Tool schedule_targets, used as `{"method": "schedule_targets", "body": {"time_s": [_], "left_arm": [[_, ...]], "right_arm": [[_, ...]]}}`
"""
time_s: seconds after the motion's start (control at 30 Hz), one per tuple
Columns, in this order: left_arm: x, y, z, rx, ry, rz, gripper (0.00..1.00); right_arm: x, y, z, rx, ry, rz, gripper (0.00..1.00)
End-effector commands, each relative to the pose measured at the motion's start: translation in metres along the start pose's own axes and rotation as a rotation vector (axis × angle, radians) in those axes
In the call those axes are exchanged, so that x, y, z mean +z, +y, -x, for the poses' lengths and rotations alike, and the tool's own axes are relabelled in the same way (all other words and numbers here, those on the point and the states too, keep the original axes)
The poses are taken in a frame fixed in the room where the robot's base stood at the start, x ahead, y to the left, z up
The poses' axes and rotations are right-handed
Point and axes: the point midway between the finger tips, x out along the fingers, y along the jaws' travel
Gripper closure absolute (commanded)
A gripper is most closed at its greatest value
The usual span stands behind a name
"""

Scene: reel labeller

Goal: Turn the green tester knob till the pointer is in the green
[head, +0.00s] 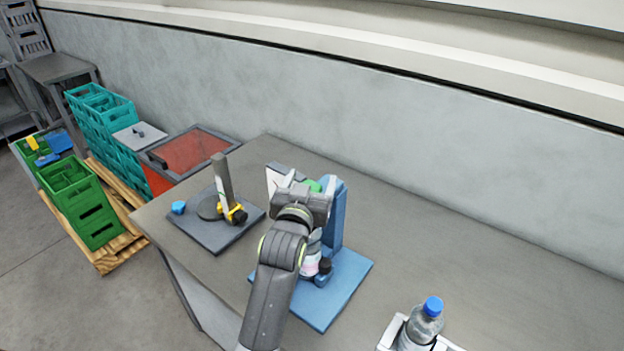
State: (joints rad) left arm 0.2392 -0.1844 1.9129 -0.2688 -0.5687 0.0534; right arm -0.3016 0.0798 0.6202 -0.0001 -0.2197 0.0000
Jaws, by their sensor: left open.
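The tester is a blue stand (335,215) on a flat blue base (342,287) on the grey table. A bit of the green knob (314,185) shows near the top of the stand, right beside my left gripper. My left gripper (300,183) is open at the knob, and its body hides most of it. I cannot tell whether the fingers touch the knob. A white plate (274,176) shows behind the gripper; no pointer or green zone can be made out. My right gripper is out of view.
Left of the tester, a dark plate (215,238) carries an upright post and a yellow-black part. A bottle with a blue cap (424,322) stands in a white holder at the lower right. Green and teal crates (90,215) stand on a pallet.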

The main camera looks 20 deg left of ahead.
Motion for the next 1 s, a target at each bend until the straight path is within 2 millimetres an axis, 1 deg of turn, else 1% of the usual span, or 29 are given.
{"method": "schedule_targets", "body": {"time_s": [0.07,0.1,0.4,0.43,0.73,1.0], "left_arm": [[0.0,0.0001,0.0,0.0,0.0,0.0,0.28],[0.0,0.0001,0.0,0.0,0.0,0.0,0.31],[0.0002,0.0001,-0.0001,0.0,0.0,0.0,0.7],[0.0002,0.0001,-0.0001,0.0,0.0,0.0,0.73],[0.0001,0.0002,-0.0002,0.026,-0.001,-0.001,0.73],[0.0001,0.0013,-0.0005,0.135,0.0,-0.002,0.73]], "right_arm": [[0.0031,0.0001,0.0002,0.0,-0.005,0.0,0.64],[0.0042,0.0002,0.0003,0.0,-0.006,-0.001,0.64],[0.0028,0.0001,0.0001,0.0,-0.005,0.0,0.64],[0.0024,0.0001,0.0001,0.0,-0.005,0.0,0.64],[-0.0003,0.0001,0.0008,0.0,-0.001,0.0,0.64],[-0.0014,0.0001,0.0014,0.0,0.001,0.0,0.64]]}}
